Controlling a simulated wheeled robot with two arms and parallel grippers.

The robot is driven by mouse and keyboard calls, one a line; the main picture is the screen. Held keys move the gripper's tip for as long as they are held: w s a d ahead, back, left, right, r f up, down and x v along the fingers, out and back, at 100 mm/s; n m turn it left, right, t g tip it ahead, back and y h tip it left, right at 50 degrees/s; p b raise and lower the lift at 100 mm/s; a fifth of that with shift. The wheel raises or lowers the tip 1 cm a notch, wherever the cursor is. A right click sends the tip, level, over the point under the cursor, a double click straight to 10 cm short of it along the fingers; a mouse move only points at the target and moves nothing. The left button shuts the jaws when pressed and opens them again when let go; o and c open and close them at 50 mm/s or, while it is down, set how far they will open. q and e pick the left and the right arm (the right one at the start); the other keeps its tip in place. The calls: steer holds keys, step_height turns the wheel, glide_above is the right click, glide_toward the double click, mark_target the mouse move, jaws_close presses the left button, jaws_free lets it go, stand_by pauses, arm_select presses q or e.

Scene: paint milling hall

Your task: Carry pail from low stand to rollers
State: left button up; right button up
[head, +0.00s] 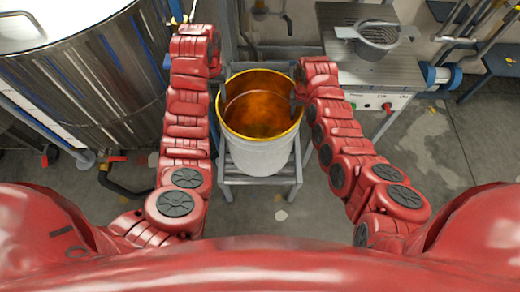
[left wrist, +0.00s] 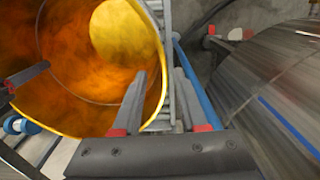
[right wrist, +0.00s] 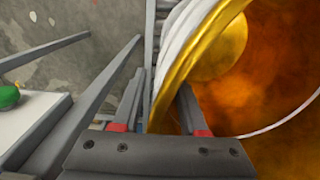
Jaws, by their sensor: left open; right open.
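The pail (head: 258,155) is white outside with a gold rim and amber inside. It stands upright on a low grey stand (head: 228,181). A thin wire handle arcs across its mouth. My left gripper (head: 221,92) is open at the pail's left rim. In the left wrist view its fingers (left wrist: 158,90) straddle the gold rim, one inside and one outside. My right gripper (head: 297,90) is open at the right rim. In the right wrist view its fingers (right wrist: 160,98) also straddle the rim. I cannot tell whether any finger touches the wall. I cannot clearly make out the rollers.
A large steel tank (head: 95,85) stands close on the left, with a red-handled valve at its foot. A steel bench (head: 385,72) with a metal strainer (head: 378,36) and a blue-ended part (head: 436,75) is at the right. Open floor (head: 440,150) lies at the right.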

arm_select(q)
steer(key=shift+r, duration=0.4)
arm_select(e)
step_height(320, 180, up, 12)
stand_by(0.3)
stand_by(0.4)
